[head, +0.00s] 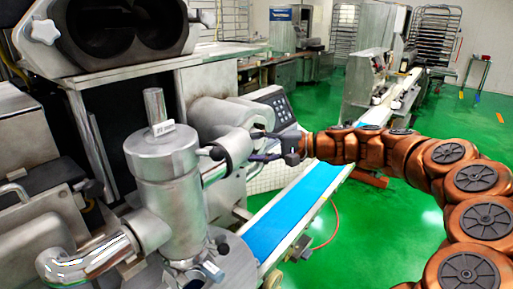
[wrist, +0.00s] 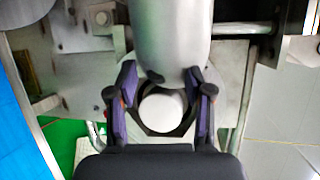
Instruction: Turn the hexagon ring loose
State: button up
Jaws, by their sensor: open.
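The dark hexagon ring (wrist: 164,133) shows in the wrist view around the round white end (wrist: 162,109) of a metal pipe (wrist: 170,40). My gripper (wrist: 161,78) is open, with one purple-padded finger on each side of the ring. The fingers look close to the ring's sides; I cannot tell whether they touch it. In the head view my gripper (head: 258,146) reaches in from the right at the end of the metal side pipe (head: 237,146). The ring is not clear there, partly hidden by the fingers.
The pipe joins an upright metal cylinder (head: 168,200) on the machine. A blue conveyor belt (head: 290,215) runs below my gripper. A control panel (head: 274,106) stands behind it. Green floor (head: 360,235) lies open to the right of the belt.

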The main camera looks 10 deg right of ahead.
jog(key=v, duration=1.2)
jog(key=shift+c, duration=0.3)
